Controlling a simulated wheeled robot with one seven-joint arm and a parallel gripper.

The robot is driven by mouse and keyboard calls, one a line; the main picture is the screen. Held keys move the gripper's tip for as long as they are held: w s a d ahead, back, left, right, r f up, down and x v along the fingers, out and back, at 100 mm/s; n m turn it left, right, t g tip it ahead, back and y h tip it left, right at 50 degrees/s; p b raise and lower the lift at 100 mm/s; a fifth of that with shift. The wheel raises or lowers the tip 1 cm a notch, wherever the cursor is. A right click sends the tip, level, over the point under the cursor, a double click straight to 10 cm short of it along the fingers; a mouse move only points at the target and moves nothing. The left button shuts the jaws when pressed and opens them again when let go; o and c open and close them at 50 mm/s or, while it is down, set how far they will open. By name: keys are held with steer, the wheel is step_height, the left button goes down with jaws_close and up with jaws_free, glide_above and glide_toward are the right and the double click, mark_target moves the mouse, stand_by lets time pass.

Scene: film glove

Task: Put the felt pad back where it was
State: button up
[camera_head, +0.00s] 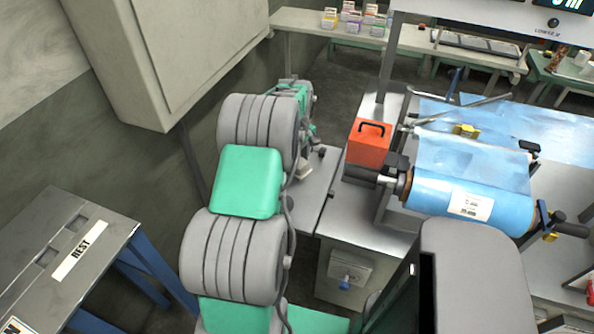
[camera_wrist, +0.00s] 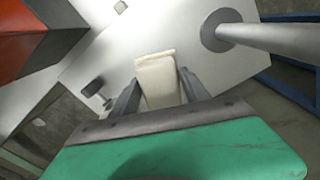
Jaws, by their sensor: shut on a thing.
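The cream felt pad (camera_wrist: 155,72) stands between the two dark fingers of my gripper (camera_wrist: 158,88) in the wrist view. My gripper is shut on it. The pad's lower end is hidden by the gripper body. Behind the pad is a pale grey worktop (camera_wrist: 185,28). I cannot tell whether the pad touches it. In the head view a small cream patch, likely the pad (camera_head: 303,171), shows beside my arm over the grey table (camera_head: 318,190). My arm hides most of the gripper there.
An orange box (camera_head: 367,146) with a black handle stands right of my gripper. A blue film roll (camera_head: 430,190) lies farther right, with blue film spread behind it. A bench marked REST (camera_head: 110,232) is at left. A grey post (camera_wrist: 265,38) rises from the worktop in the wrist view.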

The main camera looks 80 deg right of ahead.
mark_target(297, 171)
step_height(297, 171, down, 4)
steer(key=shift+r, duration=0.25)
steer(key=shift+f, duration=0.2)
steer(key=o, duration=1.3)
steer(key=shift+r, duration=0.1)
